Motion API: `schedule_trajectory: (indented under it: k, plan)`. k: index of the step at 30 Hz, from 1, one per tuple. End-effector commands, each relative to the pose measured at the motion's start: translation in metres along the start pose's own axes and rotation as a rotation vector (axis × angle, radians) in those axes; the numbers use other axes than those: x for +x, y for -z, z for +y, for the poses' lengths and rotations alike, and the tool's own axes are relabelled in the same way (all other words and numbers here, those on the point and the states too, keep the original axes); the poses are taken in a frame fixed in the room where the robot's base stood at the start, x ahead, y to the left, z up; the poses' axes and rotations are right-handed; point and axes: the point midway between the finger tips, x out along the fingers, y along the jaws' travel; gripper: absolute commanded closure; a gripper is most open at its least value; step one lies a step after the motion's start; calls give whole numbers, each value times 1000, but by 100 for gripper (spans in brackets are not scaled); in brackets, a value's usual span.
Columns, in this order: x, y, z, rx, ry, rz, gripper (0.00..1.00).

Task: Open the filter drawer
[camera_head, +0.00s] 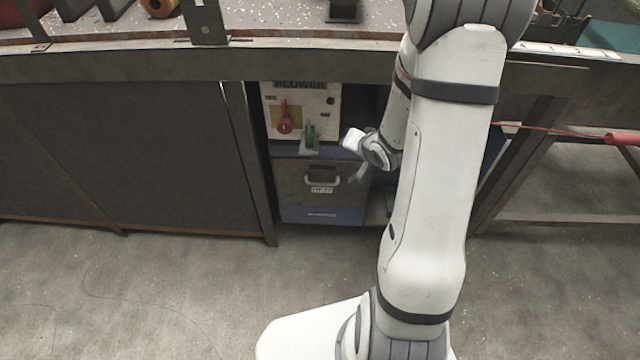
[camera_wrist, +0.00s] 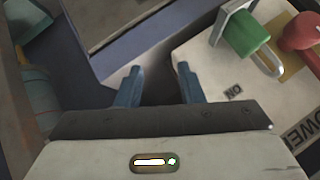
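The filter drawer (camera_head: 295,205) is a grey-brown front with a blue lower strip, low in the bay under the bench. It looks closed. Its pale curved handle (camera_head: 337,181) sits at mid-front above a small white label with unclear lettering. My gripper (camera_head: 356,177) is just right of the handle, apparently apart from it. In the wrist view my gripper (camera_wrist: 158,78) has its two blue-grey fingers spread, with nothing between them. A grey panel (camera_wrist: 105,15), probably the drawer front, shows at the top there; the handle is not visible in that view.
Above the drawer is a white blower panel (camera_head: 325,105) with a red lever (camera_head: 285,118) and a green padlock-like piece (camera_head: 310,135). The green piece (camera_wrist: 243,35) lies close right of my fingers in the wrist view. A dark post (camera_head: 250,160) borders the bay's left. Floor in front is clear.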

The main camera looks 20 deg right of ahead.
Motion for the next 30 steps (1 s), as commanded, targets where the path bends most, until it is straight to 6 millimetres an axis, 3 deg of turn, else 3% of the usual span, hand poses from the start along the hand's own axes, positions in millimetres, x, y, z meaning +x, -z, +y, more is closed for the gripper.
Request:
schedule_trajectory:
  k: [1,6,13,22,30]
  plan:
    - [29,-24,21,64,49,-8,66]
    - [78,-75,48,317,277,-32,66]
    - [103,-128,73,665,552,-96,66]
    - [107,-142,75,816,674,-131,66]
    - [139,-136,50,809,676,-131,66]
